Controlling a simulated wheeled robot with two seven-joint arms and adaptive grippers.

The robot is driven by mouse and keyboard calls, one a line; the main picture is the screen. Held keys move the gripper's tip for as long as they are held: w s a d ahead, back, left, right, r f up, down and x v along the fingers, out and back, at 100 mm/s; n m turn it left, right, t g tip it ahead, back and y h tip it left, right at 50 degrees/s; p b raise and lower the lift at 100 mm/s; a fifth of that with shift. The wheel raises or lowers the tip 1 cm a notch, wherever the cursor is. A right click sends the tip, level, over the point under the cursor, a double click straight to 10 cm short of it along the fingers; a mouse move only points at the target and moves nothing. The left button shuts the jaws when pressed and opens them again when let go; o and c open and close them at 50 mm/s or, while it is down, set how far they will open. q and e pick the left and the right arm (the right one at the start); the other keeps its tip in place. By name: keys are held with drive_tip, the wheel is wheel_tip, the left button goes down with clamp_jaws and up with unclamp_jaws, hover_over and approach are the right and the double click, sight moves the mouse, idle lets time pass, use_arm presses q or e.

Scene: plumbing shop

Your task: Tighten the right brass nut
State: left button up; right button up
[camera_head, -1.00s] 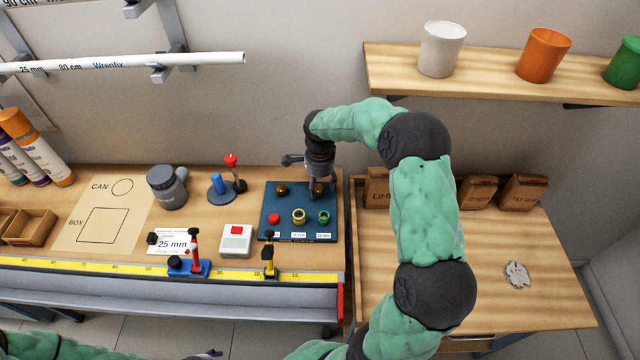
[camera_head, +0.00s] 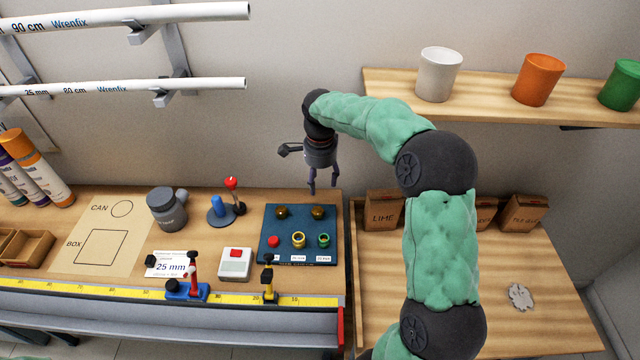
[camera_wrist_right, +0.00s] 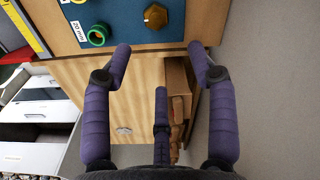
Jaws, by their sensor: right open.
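The right brass nut (camera_head: 317,212) sits at the back right of a blue panel (camera_head: 270,250) on the bench. A second brass nut (camera_head: 281,212) sits left of it. My right gripper (camera_head: 312,190) is open and empty, raised above and behind the panel, apart from the right nut. In the right wrist view a brass hexagonal nut (camera_wrist_right: 155,16) shows at the top, beyond the open fingers (camera_wrist_right: 160,52). A green ring (camera_wrist_right: 98,36) shows left of it. My left gripper cannot be made out.
The panel's front row holds a red knob (camera_head: 273,241), a brass ring (camera_head: 298,240) and a green ring. A stand with a red ball (camera_head: 231,182) and a grey can (camera_head: 167,208) stand left. A shelf with pots (camera_head: 440,75) is at upper right.

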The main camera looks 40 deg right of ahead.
sight(318, 210)
drive_tip(key=shift+o, duration=0.2)
drive_tip(key=f+n+b, duration=0.3)
drive_tip(key=f+n, duration=0.1)
drive_tip(key=n, duration=0.4)
drive_tip(key=f+n+b, duration=0.3)
drive_tip(key=f+n, duration=0.1)
drive_tip(key=n, duration=0.5)
drive_tip(key=a+f+n+b, duration=0.1)
drive_tip(key=f+n+b, duration=0.3)
drive_tip(key=n, duration=0.5)
drive_tip(key=c, duration=1.2)
